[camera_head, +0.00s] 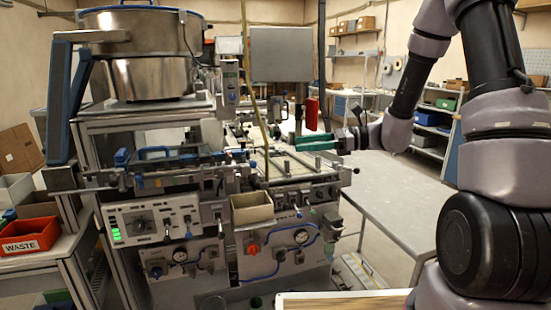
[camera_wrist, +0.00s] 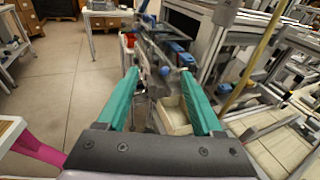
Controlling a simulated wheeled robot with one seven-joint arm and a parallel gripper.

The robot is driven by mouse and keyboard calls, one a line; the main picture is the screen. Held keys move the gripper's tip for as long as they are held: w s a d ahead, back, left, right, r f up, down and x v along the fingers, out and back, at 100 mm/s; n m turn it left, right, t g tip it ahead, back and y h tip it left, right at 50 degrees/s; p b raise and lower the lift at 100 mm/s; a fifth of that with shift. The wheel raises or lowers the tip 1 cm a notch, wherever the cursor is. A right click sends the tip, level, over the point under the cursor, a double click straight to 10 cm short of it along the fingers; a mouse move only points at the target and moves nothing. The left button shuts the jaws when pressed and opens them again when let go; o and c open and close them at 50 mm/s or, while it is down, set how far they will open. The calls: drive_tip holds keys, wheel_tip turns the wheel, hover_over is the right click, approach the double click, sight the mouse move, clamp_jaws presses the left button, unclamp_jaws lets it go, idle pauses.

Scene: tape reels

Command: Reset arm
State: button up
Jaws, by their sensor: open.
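My gripper (camera_head: 318,141) is at the end of my arm, which reaches in from the right in the head view. Its green fingers point left over the right part of the machine (camera_head: 170,216). In the wrist view my gripper (camera_wrist: 168,95) shows two green fingers spread wide apart, with nothing held between them. Beyond and below the fingers are the machine and its cream bin (camera_wrist: 173,116). No tape reel can be made out clearly in either view.
The cream bin (camera_head: 252,208) hangs on the machine's front. A red WASTE bin (camera_head: 29,236) sits on a side table at left. A metal bowl (camera_head: 142,47) tops the machine. A grey table (camera_head: 395,215) stands to the right, with open floor behind it.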

drive_tip(key=s+d+r+n+g+h, duration=0.1)
drive_tip(key=s+d+r+n+h, duration=0.1)
drive_tip(key=s+r+n+h, duration=0.3)
drive_tip(key=s+d+n+g+h, duration=0.1)
drive_tip(key=s+d+n+h, duration=0.1)
drive_tip(key=s+n, duration=0.3)
drive_tip(key=s+d+r+n+t+h, duration=0.2)
drive_tip(key=s+d+r+t+h, duration=0.1)
drive_tip(key=d, duration=0.3)
drive_tip(key=s+d+r+n+t+h, duration=0.2)
drive_tip(key=s+d+r+t+h, duration=0.2)
drive_tip(key=d+r, duration=0.1)
drive_tip(key=shift+d+r+t, duration=0.4)
drive_tip(key=shift+d, duration=0.25)
